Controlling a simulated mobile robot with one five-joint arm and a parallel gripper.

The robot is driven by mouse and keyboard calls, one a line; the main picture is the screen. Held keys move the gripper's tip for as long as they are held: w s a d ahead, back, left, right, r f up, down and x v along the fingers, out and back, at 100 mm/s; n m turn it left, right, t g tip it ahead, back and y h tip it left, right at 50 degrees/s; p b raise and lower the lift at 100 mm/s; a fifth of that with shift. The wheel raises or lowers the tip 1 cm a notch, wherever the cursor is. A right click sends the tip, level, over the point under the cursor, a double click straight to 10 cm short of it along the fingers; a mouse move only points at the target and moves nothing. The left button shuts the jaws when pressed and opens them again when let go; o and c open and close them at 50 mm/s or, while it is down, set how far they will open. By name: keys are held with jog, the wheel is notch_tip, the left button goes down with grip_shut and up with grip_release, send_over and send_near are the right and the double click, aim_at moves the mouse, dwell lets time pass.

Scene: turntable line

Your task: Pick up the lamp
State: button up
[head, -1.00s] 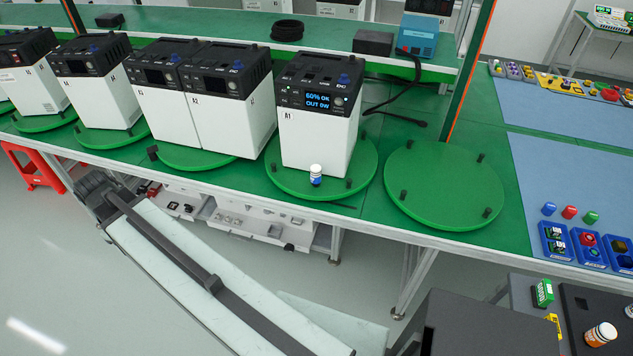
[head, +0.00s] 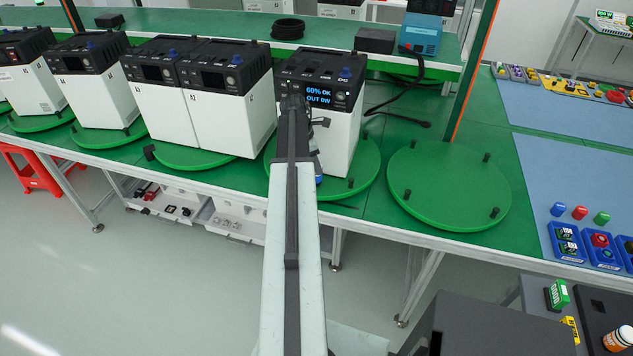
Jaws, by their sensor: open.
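I cannot pick out one thing as the lamp for sure. The small blue cap (head: 558,209), red cap (head: 579,212) and green cap (head: 601,218) on the blue mat at right look like indicator lamps. My gripper (head: 318,122) is in front of the white and black power unit labelled A1 (head: 340,145), far left of these caps. It is seen from behind along my arm and is open; I see nothing held in it, but its fingertips are hard to make out.
Several more power units stand on green turntables to the left. An empty green turntable (head: 448,190) with short black posts is right of unit A1. A black cable (head: 405,122) lies behind.

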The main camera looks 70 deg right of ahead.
jog(key=b+x, duration=0.1)
jog(key=x, duration=0.1)
jog(key=b+x, duration=0.4)
jog(key=shift+w+f, duration=0.2)
jog(key=shift+f, duration=0.15)
jog(key=shift+r, duration=0.2)
grip_shut()
